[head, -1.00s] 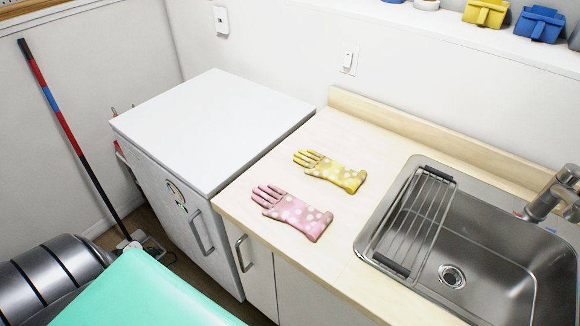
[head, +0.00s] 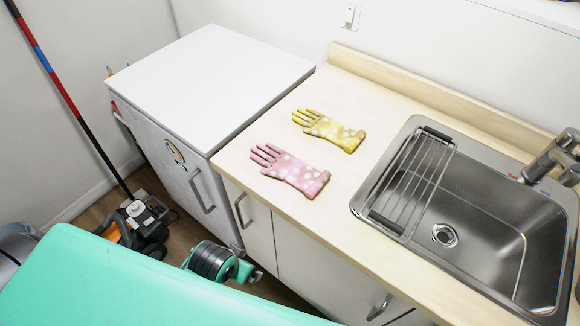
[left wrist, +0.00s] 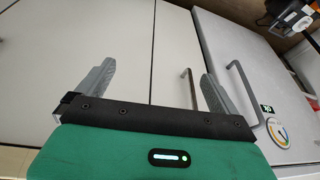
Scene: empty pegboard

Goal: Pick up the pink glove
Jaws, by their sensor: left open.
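The pink glove (head: 290,170) with pale dots lies flat on the wooden counter (head: 335,205), near its front left edge, fingers pointing left. A similar yellow glove (head: 330,130) lies just behind it, apart from it. My left gripper (left wrist: 155,85) is open and empty in the left wrist view, its two grey fingers wide apart in front of the white cabinet doors. No glove shows in that view. In the head view part of my left arm shows low in front of the cabinets, but its fingertips cannot be made out. My right gripper is not in view.
A steel sink (head: 480,225) with a drying rack (head: 412,185) is set into the counter's right side. A white-topped fridge (head: 210,80) stands left of the counter. An orange-black machine (head: 140,225) and a striped pole (head: 65,95) stand at left. The counter around the gloves is clear.

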